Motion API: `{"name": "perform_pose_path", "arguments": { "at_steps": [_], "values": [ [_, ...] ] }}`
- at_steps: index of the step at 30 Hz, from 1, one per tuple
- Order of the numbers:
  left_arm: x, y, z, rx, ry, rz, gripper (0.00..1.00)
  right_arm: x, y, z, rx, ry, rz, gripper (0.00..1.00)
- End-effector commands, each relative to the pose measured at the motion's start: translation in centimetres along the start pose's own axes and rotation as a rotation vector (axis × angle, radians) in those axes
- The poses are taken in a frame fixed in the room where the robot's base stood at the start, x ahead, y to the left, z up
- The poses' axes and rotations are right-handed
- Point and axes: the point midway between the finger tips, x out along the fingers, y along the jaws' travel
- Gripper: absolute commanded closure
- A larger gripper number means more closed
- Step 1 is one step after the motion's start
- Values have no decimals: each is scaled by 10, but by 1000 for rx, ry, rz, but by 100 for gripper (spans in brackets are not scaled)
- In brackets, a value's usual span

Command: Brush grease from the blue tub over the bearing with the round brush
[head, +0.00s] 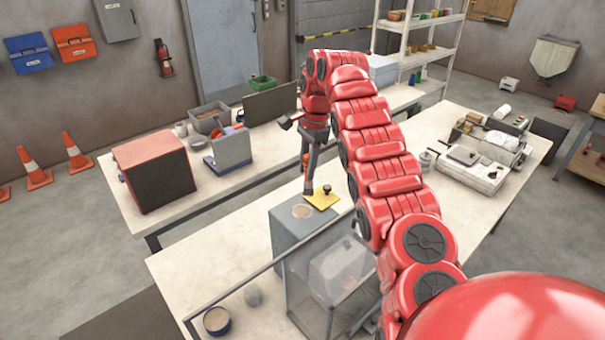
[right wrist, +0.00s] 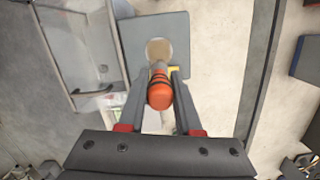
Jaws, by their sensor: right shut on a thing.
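My right gripper (head: 308,188) points down over the grey housing (head: 284,232), at the far end of my red arm. In the right wrist view it is shut on the round brush (right wrist: 160,95), which has an orange handle with dark bands. The brush's far end points at a round tan face set in the housing's top, apparently the bearing (right wrist: 158,47); whether they touch cannot be told. That face also shows in the head view (head: 302,211). The blue tub (head: 217,321), with tan contents, stands at the near left. My left gripper is not in view.
A yellow plate with a black knob (head: 322,199) lies beside the round face. A clear-walled box (head: 340,268) adjoins the housing, and a rail (head: 262,270) runs toward the tub. The bench (head: 205,258) left of the housing is clear.

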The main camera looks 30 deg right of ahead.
Motion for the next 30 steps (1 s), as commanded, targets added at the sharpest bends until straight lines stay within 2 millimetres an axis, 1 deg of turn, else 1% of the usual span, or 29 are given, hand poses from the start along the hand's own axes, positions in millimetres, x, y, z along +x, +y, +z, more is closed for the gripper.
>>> {"name": "perform_pose_path", "arguments": {
  "at_steps": [3, 9, 30],
  "values": [
    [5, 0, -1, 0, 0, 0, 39, -13, 2, -2, 0, 0, 1, 100],
    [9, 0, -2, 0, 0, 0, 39, -27, 5, -6, 1, 1, -2, 100],
    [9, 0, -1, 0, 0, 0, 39, -27, 6, -6, 0, 0, -1, 100]
  ]
}}
